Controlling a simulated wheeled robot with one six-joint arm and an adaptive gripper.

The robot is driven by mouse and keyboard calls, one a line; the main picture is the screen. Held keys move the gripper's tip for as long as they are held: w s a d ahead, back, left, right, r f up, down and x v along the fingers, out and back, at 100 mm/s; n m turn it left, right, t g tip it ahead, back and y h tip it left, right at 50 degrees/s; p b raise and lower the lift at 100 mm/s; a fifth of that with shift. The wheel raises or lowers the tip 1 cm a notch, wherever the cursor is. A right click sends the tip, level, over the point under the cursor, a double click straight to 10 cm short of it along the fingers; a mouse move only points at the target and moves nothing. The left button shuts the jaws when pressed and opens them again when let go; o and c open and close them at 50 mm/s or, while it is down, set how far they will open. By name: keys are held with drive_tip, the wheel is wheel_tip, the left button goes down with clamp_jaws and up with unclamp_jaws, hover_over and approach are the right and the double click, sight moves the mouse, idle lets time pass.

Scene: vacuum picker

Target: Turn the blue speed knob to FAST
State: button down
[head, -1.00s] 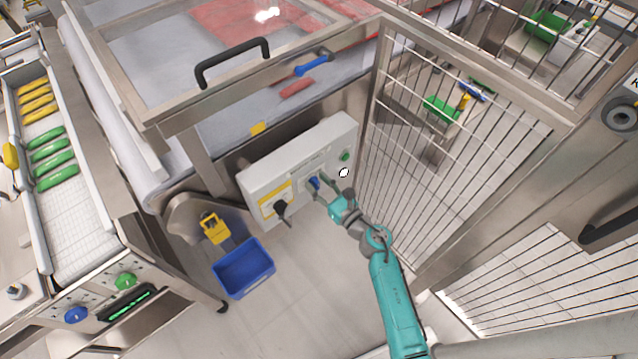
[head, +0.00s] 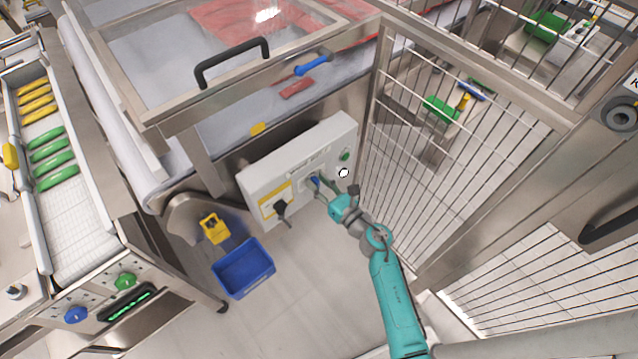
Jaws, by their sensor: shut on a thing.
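The blue speed knob (head: 315,181) sits in the middle of the light grey control box (head: 255,180), and little of it shows. My gripper (head: 319,184) is at the knob, its fingers closed around it. The fingers hide most of the knob, and its pointer and the FAST marking are too small to read. My teal arm reaches up to the box from the lower right.
The box also carries a black rotary switch (head: 281,208) on a yellow plate, a green button (head: 345,156) and a white button (head: 343,173). A wire mesh fence (head: 440,160) stands close on the right. A blue crate (head: 243,268) is on the floor to the left.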

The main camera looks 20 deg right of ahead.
drive_tip(key=shift+w+d+f+m, duration=0.1)
drive_tip(key=shift+d+m, duration=0.05)
drive_tip(key=shift+m, duration=1)
drive_tip(key=shift+d+f+m, duration=0.1)
drive_tip(key=shift+d+m, duration=0.05)
drive_tip(key=shift+m, duration=1.05)
drive_tip(key=shift+w+d+f+m, duration=0.1)
drive_tip(key=shift+d+m, duration=0.05)
drive_tip(key=shift+m, duration=1)
drive_tip(key=c, duration=1.1)
unclamp_jaws()
drive_tip(key=shift+s, duration=0.1)
drive_tip(key=v, duration=1.2)
drive_tip(key=shift+r, duration=0.1)
